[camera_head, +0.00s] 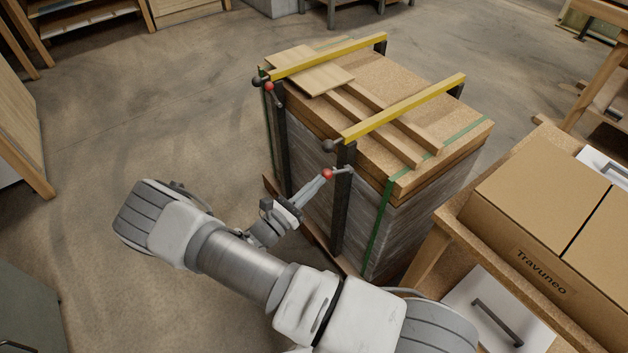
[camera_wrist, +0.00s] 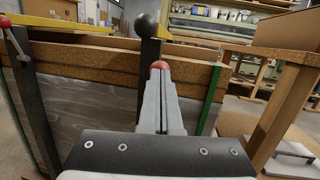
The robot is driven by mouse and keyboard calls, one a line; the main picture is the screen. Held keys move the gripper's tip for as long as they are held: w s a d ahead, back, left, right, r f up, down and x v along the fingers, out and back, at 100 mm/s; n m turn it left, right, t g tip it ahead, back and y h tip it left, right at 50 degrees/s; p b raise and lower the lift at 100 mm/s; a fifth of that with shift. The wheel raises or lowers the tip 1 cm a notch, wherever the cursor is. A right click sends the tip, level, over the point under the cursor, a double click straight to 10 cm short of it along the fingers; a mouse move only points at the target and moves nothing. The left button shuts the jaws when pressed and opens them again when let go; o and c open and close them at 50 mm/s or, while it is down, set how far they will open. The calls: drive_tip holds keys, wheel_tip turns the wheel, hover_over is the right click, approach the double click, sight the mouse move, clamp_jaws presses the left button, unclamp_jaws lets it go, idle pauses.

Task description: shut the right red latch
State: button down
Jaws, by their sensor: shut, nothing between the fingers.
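The right red latch (camera_head: 327,174) has a red ball on a short metal lever at the near right black post (camera_head: 343,205), below the right yellow bar (camera_head: 405,107). In the wrist view its red ball (camera_wrist: 160,65) shows just beyond my fingertips. My gripper (camera_head: 318,182) is shut and empty, its tips right at the ball; I cannot tell whether they touch. The fingers hide most of the lever in the wrist view. A dark ball knob (camera_head: 328,146) sits above the latch, at the bar's near end. The left red latch (camera_head: 268,87) is on the far left post.
Boards and wood strips (camera_head: 390,125) lie under the yellow bars on the wrapped stack (camera_head: 310,160). A wooden table with a cardboard box (camera_head: 530,190) stands close on the right. The floor (camera_head: 130,110) left of the stack is clear.

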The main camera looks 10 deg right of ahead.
drive_tip(key=d+r+g+y+p, duration=0.1)
drive_tip(key=r+y+p, duration=0.1)
drive_tip(key=p, duration=0.1)
drive_tip(key=w+d+r+g+y+p, duration=0.1)
drive_tip(key=r+y+p, duration=0.1)
drive_tip(key=r+p, duration=0.1)
drive_tip(key=d+r+m+g+y+p, duration=0.1)
drive_tip(key=d+r+y+p, duration=0.1)
drive_tip(key=p, duration=0.3)
drive_tip(key=shift+w+r+g, duration=0.15)
drive_tip(key=shift+w+g, duration=0.15)
drive_tip(key=shift+g, duration=0.1)
drive_tip(key=shift+f, duration=0.3)
drive_tip(key=shift+r, duration=0.1)
drive_tip(key=shift+r+p, duration=0.4)
drive_tip(key=shift+r, duration=0.35)
drive_tip(key=shift+a, duration=0.1)
